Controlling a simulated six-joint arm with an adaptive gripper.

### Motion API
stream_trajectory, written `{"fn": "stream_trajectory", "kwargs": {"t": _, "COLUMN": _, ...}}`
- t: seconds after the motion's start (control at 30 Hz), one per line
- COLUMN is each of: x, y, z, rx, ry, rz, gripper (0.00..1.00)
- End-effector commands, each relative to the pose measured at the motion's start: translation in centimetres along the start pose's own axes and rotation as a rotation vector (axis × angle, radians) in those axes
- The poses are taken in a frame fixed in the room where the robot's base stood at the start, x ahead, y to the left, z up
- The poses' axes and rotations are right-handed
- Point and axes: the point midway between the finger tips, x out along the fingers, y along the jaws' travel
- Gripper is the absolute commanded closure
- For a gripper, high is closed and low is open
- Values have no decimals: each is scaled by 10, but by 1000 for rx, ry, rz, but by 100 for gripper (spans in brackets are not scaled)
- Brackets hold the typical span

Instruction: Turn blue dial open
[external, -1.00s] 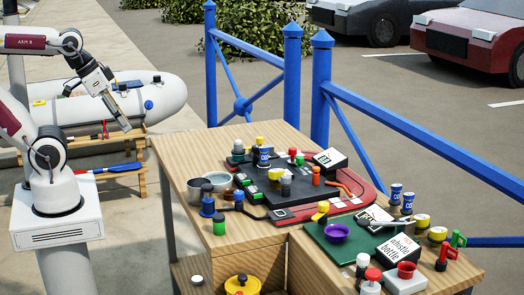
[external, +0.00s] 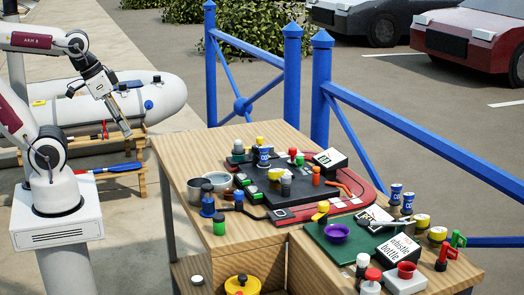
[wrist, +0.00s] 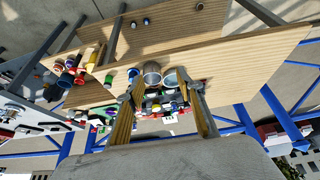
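My gripper (external: 127,133) hangs to the left of the wooden bench in the external view, in free air and well apart from everything on the bench. In the wrist view its two fingers (wrist: 161,96) are spread, with nothing held between them. Dark blue knob-like parts stand near the bench's left side, one (external: 207,206) beside a green-topped part and another (external: 238,200) just right of it. I cannot tell which of them is the blue dial, or how it is turned. The wrist view shows the bench parts small and partly hidden by the fingers.
The wooden bench (external: 178,150) is crowded with small coloured parts, cans and boxes. Two metal cups (external: 219,181) stand at its left side. A green mat (external: 318,245) lies at the front. Blue railings (external: 292,80) rise behind. The space between my arm and the bench is clear.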

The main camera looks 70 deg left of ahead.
Motion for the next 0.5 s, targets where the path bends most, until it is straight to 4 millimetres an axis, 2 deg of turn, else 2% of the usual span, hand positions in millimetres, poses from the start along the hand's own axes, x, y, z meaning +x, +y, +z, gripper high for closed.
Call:
{"fn": "stream_trajectory", "kwargs": {"t": 0.27, "x": 24, "y": 11, "z": -7, "rx": 27, "ry": -109, "rz": 20, "gripper": 63}}
{"fn": "stream_trajectory", "kwargs": {"t": 0.5, "x": 46, "y": 24, "z": -23, "rx": 53, "ry": -171, "rz": 46, "gripper": 63}}
